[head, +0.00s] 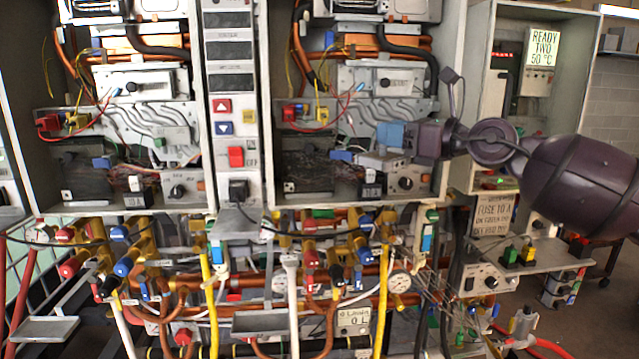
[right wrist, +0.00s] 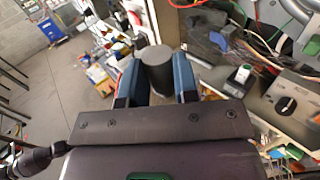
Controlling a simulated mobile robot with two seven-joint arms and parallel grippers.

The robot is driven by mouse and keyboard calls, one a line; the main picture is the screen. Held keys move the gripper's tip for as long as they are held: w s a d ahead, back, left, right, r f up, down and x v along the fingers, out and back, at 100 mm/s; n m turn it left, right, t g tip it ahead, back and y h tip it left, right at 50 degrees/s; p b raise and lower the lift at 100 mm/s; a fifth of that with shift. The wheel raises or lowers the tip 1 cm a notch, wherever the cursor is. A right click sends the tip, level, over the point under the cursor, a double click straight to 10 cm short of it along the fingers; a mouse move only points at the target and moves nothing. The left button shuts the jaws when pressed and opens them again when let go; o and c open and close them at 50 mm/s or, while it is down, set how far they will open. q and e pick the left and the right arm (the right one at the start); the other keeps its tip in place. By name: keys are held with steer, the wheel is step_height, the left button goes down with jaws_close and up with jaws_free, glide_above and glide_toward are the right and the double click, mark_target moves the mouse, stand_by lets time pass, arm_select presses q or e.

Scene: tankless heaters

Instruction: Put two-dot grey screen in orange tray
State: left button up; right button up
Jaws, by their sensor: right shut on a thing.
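My right gripper (head: 385,146) reaches in from the right, in front of the lower part of the right-hand heater cabinet. In the right wrist view its two blue fingers (right wrist: 158,82) are shut on a dark grey cylinder (right wrist: 155,66). The cylinder's front face is turned away, so I cannot see any dots or tell whether it is the grey screen. No clear orange tray shows. Orange-brown blocks sit high inside the left heater (head: 142,41) and the right heater (head: 362,42). My left gripper is not in view.
A grey column with red and blue buttons (head: 222,115) stands between the heaters. Pipes and valves (head: 340,240) crowd below. A shelf (head: 530,258) with yellow and green pieces juts out at right. In the right wrist view, a white panel with a dark knob (right wrist: 284,103) is close to the fingers' right.

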steer(key=s+d+f+m+t+h, duration=0.2)
steer(key=s+f+h, duration=0.3)
steer(key=f, duration=0.7)
steer(key=s+d+f+m+t+h+b, duration=0.1)
steer(key=s+d+f+m+t+h, duration=0.2)
steer(key=f, duration=1)
steer(key=s+d+f+m+t+h, duration=0.2)
steer(key=s+f+m+h, duration=0.4)
steer(key=s+f, duration=0.5)
steer(key=shift+d+f+t+h, duration=0.3)
steer(key=shift+d+f+h, duration=0.1)
steer(key=shift+f, duration=0.5)
